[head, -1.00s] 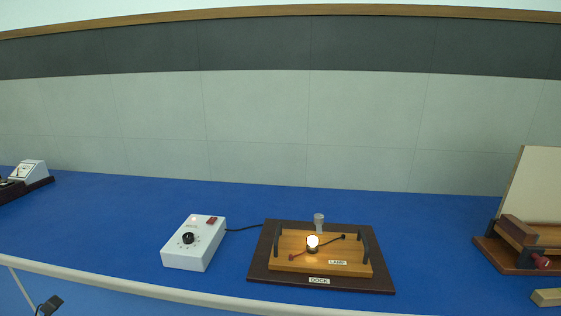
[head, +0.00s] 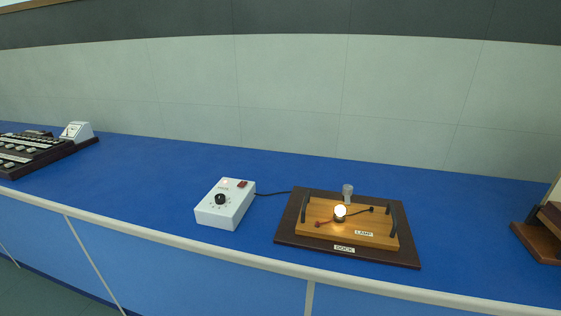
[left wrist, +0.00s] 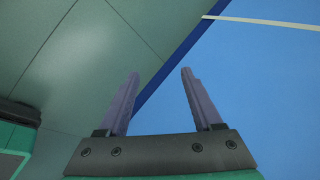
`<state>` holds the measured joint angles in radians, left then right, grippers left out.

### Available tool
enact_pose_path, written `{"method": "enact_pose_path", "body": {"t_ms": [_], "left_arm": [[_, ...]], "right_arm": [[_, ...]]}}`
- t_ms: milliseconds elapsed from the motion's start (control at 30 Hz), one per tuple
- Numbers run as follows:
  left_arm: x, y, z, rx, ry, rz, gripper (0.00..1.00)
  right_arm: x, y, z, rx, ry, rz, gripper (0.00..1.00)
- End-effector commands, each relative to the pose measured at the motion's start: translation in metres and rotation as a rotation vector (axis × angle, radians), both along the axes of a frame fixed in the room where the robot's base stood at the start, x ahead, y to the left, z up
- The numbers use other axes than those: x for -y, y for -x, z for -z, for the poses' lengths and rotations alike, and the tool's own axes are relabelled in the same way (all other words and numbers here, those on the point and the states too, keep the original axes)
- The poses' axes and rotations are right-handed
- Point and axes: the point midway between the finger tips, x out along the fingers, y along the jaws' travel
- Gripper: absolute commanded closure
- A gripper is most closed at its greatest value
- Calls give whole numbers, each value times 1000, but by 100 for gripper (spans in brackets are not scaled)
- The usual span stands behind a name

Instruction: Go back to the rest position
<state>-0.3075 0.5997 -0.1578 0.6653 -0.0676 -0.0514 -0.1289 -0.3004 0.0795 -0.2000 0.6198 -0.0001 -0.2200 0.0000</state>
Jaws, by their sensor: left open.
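My left gripper (left wrist: 158,100) shows in the left wrist view with its two fingers apart and nothing between them. It is over the floor, in front of the blue bench front. Neither gripper shows in the head view now. On the bench, the lit lamp (head: 340,212) stands on a wooden lamp board (head: 317,212), which sits on the dark dock (head: 290,240). A white power box (head: 225,205) with a black knob stands to the left of the dock, with a black cable running toward it.
The blue bench top (head: 150,180) is clear between the power box and the dark keyed panel (head: 30,152) at the far left. A brown wooden stand (head: 540,240) is cut off at the right edge. The bench's pale front edge (head: 250,257) runs across the view.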

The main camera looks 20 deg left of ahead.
Motion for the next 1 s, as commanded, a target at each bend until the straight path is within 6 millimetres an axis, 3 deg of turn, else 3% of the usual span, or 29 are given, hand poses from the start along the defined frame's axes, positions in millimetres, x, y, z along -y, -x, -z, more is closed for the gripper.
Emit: {"method": "enact_pose_path", "body": {"t_ms": [33,67,100,200,300,533,600,667,1000], "left_arm": [[-11,37,8,-79,-7,-159,33],[-16,63,11,-127,-18,-269,33],[26,64,36,-123,54,-269,33],[105,74,74,-134,178,-294,33],[178,82,99,-146,288,-318,33],[326,90,126,-169,499,-366,33],[321,90,87,-168,492,-365,33],[321,90,76,-167,492,-364,33],[321,90,72,-167,492,-364,33]], "right_arm": [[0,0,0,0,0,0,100],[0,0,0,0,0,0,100],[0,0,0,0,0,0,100],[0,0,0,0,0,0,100],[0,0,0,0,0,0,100],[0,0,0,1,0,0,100],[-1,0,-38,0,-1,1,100],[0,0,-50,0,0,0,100],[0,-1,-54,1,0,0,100]]}}
